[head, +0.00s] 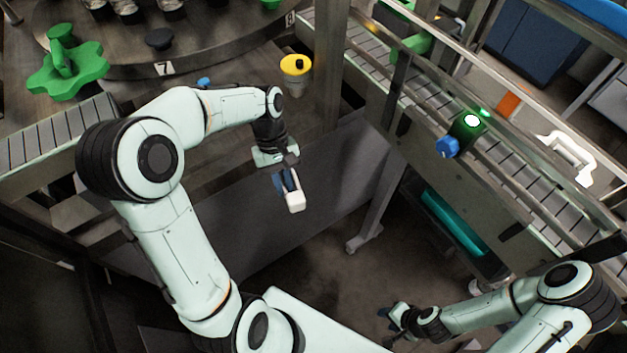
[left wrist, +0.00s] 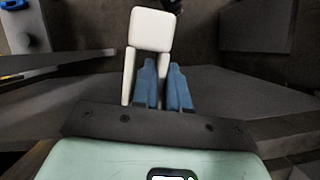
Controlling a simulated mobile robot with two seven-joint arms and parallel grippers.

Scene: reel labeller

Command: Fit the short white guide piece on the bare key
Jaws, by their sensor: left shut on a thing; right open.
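My left gripper (head: 287,185) is shut on the short white guide piece (head: 296,203) and holds it in the air in front of a grey panel. In the left wrist view the blue fingers of the left gripper (left wrist: 165,82) are close together, and the white guide piece (left wrist: 152,30) shows a block end with a leg running back beside them. My right gripper (head: 398,318) is open at the lower right, away from the guide piece. I cannot make out which part is the bare key.
A roller conveyor (head: 510,150) with rails, a blue knob (head: 447,147) and a white bracket (head: 568,157) runs along the right.

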